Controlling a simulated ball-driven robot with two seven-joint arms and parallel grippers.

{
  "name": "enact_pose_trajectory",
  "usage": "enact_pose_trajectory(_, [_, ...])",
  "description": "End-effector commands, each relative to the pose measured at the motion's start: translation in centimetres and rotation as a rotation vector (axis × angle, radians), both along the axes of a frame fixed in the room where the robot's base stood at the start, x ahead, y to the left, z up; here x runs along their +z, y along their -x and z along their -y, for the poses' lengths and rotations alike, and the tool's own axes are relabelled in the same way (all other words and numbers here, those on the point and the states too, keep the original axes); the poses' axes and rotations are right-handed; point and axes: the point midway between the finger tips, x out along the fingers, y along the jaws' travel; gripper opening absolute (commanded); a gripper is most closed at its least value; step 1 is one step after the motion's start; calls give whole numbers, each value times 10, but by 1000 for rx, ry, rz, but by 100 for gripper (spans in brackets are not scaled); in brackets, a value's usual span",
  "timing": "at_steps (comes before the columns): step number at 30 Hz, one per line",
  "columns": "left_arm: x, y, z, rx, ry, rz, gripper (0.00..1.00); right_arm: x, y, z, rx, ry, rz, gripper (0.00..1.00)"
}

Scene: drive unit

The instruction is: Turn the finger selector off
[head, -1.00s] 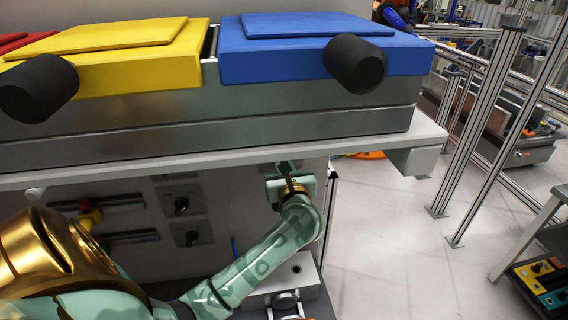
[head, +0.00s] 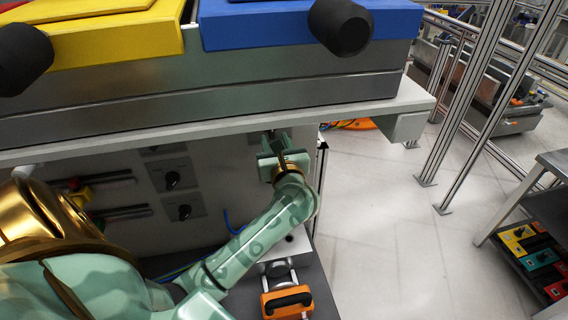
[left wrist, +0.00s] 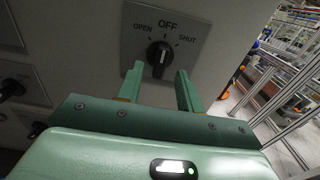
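The finger selector (left wrist: 160,55) is a black rotary knob on a grey plate marked OPEN, OFF and SHUT in the left wrist view. The white line on its knob points roughly up, near OFF; its exact angle is hard to read. My left gripper (left wrist: 160,86) is open and empty, with a finger on each side below the knob and a gap between them and it. In the head view my left gripper (head: 275,141) is up against the panel region just under the ledge, and the selector is hidden there. My right gripper is not in view.
Two other black knobs (head: 171,180) (head: 184,211) sit on the panel to the left. A white ledge (head: 220,126) overhangs the gripper, with blue (head: 270,25) and yellow (head: 110,40) lidded boxes above. An orange handle (head: 288,302) stands below. Open floor (head: 380,210) lies right.

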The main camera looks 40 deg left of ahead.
Motion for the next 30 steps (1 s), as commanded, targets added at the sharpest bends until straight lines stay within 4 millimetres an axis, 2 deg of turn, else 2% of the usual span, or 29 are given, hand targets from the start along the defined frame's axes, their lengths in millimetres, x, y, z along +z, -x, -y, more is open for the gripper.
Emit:
enact_pose_trajectory(9, [-1,54,68,-1,6,-1,36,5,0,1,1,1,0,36])
enact_pose_trajectory(15, [-1,77,97,-1,3,-1,36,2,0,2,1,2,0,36])
enact_pose_trajectory(21, [0,85,107,0,1,0,36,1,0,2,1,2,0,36])
enact_pose_trajectory(30, [0,85,107,0,1,-1,36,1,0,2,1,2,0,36])
